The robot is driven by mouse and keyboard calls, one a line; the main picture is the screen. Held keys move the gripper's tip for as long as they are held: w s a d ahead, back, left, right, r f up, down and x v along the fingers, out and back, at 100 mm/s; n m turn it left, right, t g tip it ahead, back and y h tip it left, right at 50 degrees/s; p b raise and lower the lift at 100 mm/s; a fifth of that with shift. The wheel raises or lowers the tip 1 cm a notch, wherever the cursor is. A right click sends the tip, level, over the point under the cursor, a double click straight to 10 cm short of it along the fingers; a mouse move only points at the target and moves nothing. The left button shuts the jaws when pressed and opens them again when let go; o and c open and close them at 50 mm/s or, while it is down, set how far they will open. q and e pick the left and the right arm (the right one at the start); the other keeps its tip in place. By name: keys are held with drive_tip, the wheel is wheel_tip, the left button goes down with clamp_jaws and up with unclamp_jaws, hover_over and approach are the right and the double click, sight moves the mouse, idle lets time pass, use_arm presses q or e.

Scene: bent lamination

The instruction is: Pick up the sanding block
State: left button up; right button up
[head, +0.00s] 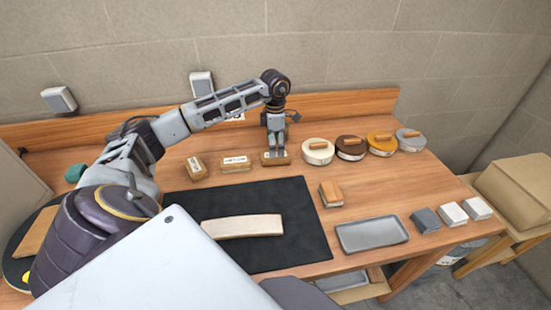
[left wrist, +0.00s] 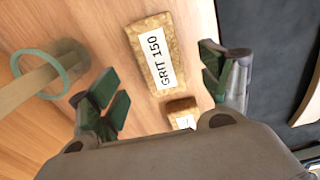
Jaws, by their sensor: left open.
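Three tan blocks with white labels stand in a row behind the black mat: a left one (head: 196,167), a middle one (head: 236,163) and a right one (head: 269,161). My left gripper (head: 276,148) points down at the right block, partly covering it. In the left wrist view the open left gripper (left wrist: 162,82) has a block labelled GRIT 150 (left wrist: 150,50) between its fingers in the picture, with gaps on both sides. A second block (left wrist: 182,110) is partly hidden by the gripper body. A wooden block with a grey base (head: 331,193) sits right of the mat.
Several round lidded tins, including a cream one (head: 318,153), stand right of the gripper. A pale curved strip (head: 243,226) lies on the black mat (head: 300,245). A grey tray (head: 372,234) and small grey and white blocks (head: 452,214) are at the front right.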

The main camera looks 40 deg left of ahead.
use_arm(q)
wheel_tip(320, 180, down, 3)
drive_tip(key=shift+f, duration=0.3)
drive_tip(key=shift+f+p, duration=0.25)
drive_tip(key=shift+p, duration=0.05)
drive_tip(key=shift+c, duration=0.2)
drive_tip(key=c, duration=1.1)
use_arm(e)
drive_tip(key=shift+w+a+r, duration=0.25)
drive_tip(key=shift+a+r, duration=0.1)
drive_tip(key=shift+a, duration=0.25)
use_arm(q)
drive_tip(key=shift+r, duration=0.1)
use_arm(e)
drive_tip(key=shift+s, duration=0.15)
